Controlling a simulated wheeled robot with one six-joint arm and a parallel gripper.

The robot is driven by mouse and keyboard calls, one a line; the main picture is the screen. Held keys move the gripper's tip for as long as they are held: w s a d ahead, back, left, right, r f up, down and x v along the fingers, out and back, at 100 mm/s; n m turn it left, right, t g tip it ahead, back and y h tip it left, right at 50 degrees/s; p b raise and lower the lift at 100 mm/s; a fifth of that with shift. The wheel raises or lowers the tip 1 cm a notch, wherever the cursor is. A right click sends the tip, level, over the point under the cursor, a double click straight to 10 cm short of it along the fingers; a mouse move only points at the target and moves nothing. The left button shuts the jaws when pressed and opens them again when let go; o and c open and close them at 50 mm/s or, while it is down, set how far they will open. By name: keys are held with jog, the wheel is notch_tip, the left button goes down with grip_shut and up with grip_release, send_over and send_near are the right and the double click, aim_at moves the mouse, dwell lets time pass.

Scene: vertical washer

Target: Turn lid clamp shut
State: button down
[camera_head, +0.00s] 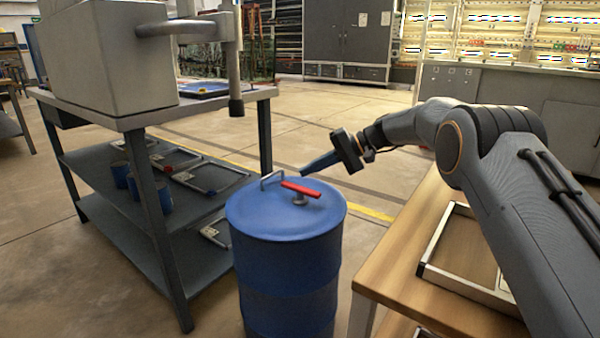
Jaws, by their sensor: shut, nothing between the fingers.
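A blue drum (288,270) stands upright on the floor in the middle of the head view. Its round lid (262,212) is blue and has a grey bent-wire handle (272,176). A clamp with a red lever (301,189) sits near the lid's middle on a short grey post. The lever lies roughly level and points across the lid. My gripper (303,173) reaches in from the right, with its blue fingers shut and empty. The fingertips are just above and behind the red lever in the picture. I cannot tell whether they touch it.
A wooden table (400,277) with a tray frame (436,243) is at the right. A grey shelf unit (152,122) with blue cans and frames stands close on the left, with a grey machine (105,60) on top. Open floor lies behind the drum.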

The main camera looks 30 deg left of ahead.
jog(key=v, duration=0.3)
jog(key=shift+d+r, duration=0.15)
jog(key=shift+d, duration=0.05)
jog(key=shift+p, duration=0.3)
